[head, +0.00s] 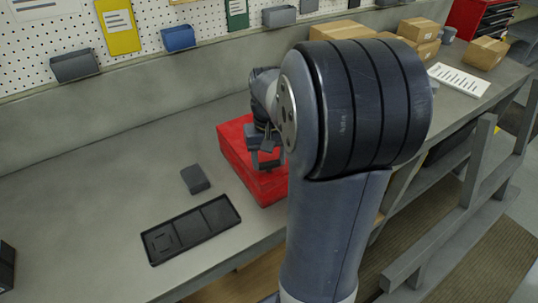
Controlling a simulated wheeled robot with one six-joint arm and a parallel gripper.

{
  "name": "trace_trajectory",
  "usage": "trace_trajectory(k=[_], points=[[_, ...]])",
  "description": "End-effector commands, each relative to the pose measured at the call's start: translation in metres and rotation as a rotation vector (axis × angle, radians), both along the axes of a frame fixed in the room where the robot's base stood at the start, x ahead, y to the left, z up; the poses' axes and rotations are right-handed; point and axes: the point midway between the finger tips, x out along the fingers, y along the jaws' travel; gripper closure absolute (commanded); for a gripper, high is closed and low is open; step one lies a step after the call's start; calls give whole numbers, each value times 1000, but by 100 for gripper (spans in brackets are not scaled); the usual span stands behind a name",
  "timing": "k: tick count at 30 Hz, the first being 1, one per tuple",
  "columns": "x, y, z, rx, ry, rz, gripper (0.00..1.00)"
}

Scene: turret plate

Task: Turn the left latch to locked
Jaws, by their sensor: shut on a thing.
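A red box-like block (235,152) stands on the grey workbench, partly hidden behind my arm. My gripper (266,160) is over its top, at the near left part, with dark fingers pointing down. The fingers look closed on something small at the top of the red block. The left latch cannot be made out; the gripper and arm cover that area. Its turned position cannot be told.
A black tray with compartments (190,229) and a small dark block (195,179) lie on the bench left of the red block. Cardboard boxes (418,30) and a white sheet (459,79) are at the back right.

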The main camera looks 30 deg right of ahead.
Motion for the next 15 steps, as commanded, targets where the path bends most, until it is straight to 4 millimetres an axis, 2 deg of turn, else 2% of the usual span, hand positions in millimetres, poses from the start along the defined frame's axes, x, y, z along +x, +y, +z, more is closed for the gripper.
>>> trace_trajectory(k=[7,15], points=[[0,0,1,0,0,174,70],[0,0,0,0,0,282,70]])
